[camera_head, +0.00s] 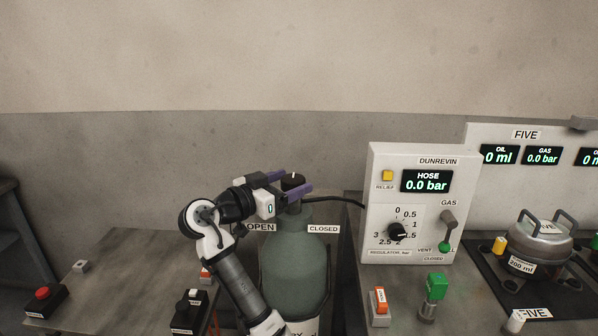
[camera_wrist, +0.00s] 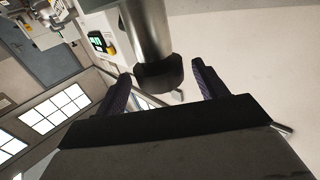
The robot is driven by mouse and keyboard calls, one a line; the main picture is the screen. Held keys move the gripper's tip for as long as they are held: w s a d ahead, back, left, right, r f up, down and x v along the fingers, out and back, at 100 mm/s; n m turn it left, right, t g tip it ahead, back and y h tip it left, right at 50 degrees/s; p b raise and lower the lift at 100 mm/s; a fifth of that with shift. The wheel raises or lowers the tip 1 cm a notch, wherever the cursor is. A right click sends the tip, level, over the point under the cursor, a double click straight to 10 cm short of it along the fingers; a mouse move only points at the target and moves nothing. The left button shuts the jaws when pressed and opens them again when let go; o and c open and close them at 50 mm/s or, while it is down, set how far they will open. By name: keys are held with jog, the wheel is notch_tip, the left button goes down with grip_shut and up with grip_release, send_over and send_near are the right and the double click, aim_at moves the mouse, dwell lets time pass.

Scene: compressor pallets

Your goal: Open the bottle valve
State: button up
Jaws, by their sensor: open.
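A grey-green gas bottle (camera_head: 294,262) stands upright between the two benches, with OPEN (camera_head: 261,228) and CLOSED (camera_head: 323,229) labels at either side of its neck. Its dark valve knob (camera_head: 293,181) is on top, with a small white mark. My gripper (camera_head: 291,183) is open, with its purple fingers at either side of the knob. In the wrist view the dark knob (camera_wrist: 159,76) is at the end of a metal neck, and gaps show between it and the open fingers (camera_wrist: 160,88). My arm covers part of the bottle's left side.
The DUNREVIN panel (camera_head: 412,161) at the right reads HOSE 0.0 bar and has a regulator dial (camera_head: 397,231) and a gas lever (camera_head: 447,232). A dark hose (camera_head: 338,201) runs from the bottle to it. A red button box (camera_head: 43,300) is on the left bench.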

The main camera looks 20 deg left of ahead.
aim_at(299, 176)
jog(key=shift+p+x, duration=0.4)
jog(key=shift+x, duration=1.35)
jog(key=c, duration=1)
jog(key=shift+o, duration=0.2)
